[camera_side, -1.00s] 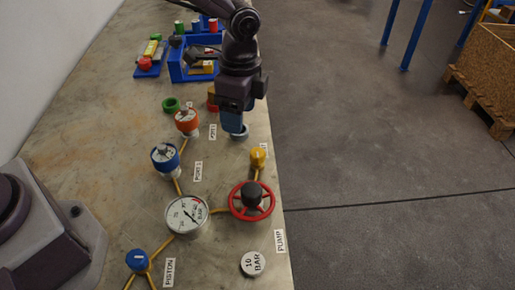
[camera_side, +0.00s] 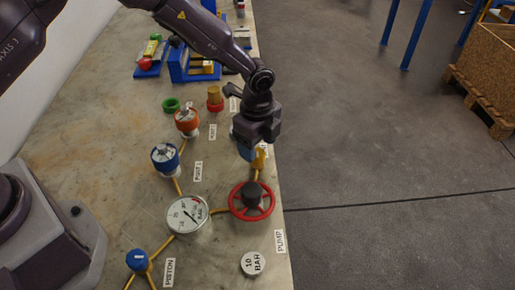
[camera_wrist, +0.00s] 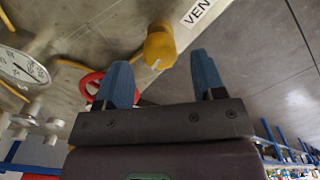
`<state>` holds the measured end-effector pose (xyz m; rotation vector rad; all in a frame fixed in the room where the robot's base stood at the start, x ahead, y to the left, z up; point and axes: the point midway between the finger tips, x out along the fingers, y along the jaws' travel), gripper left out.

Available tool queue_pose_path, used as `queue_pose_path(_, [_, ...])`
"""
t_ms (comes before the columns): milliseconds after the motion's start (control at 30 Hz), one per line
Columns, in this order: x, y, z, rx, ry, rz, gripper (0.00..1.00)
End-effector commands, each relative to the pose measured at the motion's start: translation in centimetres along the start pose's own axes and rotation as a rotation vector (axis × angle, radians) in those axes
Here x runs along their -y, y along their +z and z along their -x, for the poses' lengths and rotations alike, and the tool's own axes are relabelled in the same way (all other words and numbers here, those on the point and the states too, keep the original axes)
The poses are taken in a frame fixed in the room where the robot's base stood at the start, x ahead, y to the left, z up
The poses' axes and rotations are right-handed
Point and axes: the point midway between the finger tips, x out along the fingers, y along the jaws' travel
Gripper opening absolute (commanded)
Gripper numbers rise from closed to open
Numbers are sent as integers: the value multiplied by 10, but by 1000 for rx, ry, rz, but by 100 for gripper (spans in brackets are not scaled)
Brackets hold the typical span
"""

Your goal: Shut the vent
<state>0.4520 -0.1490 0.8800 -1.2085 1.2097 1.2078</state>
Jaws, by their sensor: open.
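The vent knob is yellow with a white pointer line; it shows in the wrist view (camera_wrist: 159,47) beside a label reading "VEN", cut off by the frame edge. In the side view the yellow vent knob (camera_side: 259,158) is partly hidden behind my gripper (camera_side: 250,152). In the wrist view my gripper (camera_wrist: 163,78) has its two blue fingers apart with nothing between them. The knob lies beyond the fingertips, in line with the gap, and appears apart from them.
A red handwheel (camera_side: 251,201) stands just in front of the vent knob. A pressure gauge (camera_side: 187,214), a blue-topped port (camera_side: 165,157) and an orange-topped port (camera_side: 187,122) stand to the left. The table's right edge is close by.

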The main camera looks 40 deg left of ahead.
Motion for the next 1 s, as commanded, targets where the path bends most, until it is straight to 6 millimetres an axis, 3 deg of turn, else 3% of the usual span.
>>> queue_pose_path(200, [0,0,-20,1,0,1,63])
queue_pose_path(500, [0,0,-23,0,0,1,63])
queue_pose_path(533, [0,0,-23,0,0,1,60])
queue_pose_path(733, [0,0,-23,0,0,1,14])
queue_pose_path(1000, [0,0,-22,0,0,19,14])
